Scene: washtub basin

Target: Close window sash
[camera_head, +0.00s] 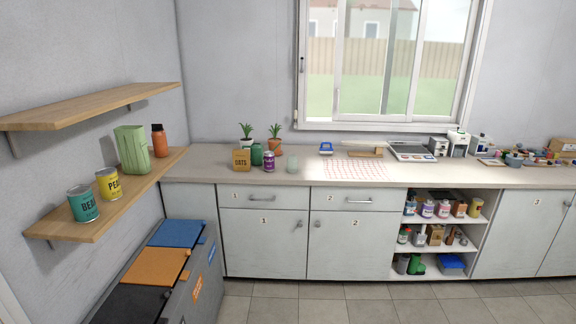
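The window (297,112) has a white frame and is set in the grey wall above the counter, at the upper right of the head view. Its top is cut off by the picture edge. A sash (338,65) shows a white upright stile some way right of the left jamb, with a strip of outdoor view between them. Another upright (387,62) stands near the middle of the window. A small dark fitting (302,65) is on the left jamb. The sash looks partly slid to the right. My gripper is not in view.
A long counter (335,175) with cabinets runs below the window. A blue item (326,148), a red-patterned mat (355,169) and a board (366,151) lie beneath it. Potted plants (275,146) stand left. Bins (150,265) and shelves (90,108) line the left wall. Tiled floor ahead is clear.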

